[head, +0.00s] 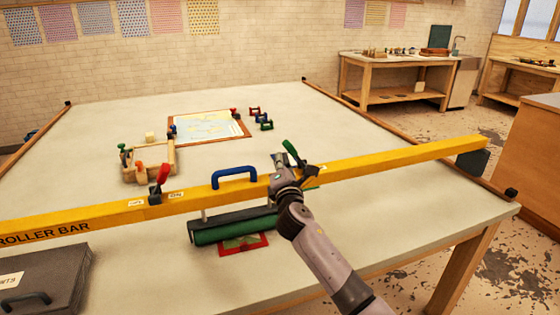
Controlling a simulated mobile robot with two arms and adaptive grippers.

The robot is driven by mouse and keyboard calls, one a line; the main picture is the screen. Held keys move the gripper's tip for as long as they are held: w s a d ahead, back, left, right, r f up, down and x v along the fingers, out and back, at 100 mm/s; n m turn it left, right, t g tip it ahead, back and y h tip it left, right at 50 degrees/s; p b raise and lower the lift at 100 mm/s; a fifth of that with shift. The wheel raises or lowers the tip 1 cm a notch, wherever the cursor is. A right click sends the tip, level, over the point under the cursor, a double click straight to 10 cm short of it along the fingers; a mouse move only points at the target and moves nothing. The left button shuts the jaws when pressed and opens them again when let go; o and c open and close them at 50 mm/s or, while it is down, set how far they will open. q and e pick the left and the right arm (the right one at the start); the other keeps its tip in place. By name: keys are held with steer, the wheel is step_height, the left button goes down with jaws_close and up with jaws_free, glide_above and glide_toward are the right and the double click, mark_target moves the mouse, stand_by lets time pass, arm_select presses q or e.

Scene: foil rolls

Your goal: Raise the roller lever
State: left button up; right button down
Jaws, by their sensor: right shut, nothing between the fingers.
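A yellow bar marked ROLLER BAR (400,157) spans the table from left to right. A red-handled lever (161,174) stands upright on it at the left, beside small white labels. A green-handled lever (291,150) stands tilted up to the left near the bar's middle. I cannot tell from the picture which one is the roller lever. My right gripper (279,160) is shut and empty just left of and below the green handle; whether it touches is unclear. It hides part of the bar and the lever's base. My left gripper is out of view.
A blue handle (234,173) rises from the bar. A green roller (234,227) lies below it, over a red-edged plate (242,245). A wooden caddy (150,163) and a framed sheet (208,127) sit farther back. A dark case (45,275) is at lower left.

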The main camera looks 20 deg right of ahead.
steer(key=shift+d+r+m+p, duration=0.2)
steer(key=shift+r+m+p, duration=0.3)
steer(key=shift+m, duration=0.1)
steer(key=shift+d+r+m+g+p, duration=0.4)
steer(key=shift+d+r+m+p, duration=0.1)
steer(key=shift+r+m+p, duration=0.45)
steer(key=d+r+m+g+p, duration=0.2)
steer(key=d+m+p, duration=0.7)
steer(key=p, duration=0.1)
steer(key=shift+w+d+y+p, duration=0.15)
steer(key=shift+y+p, duration=0.15)
steer(key=shift+d+m, duration=0.1)
steer(key=shift+m, duration=0.15)
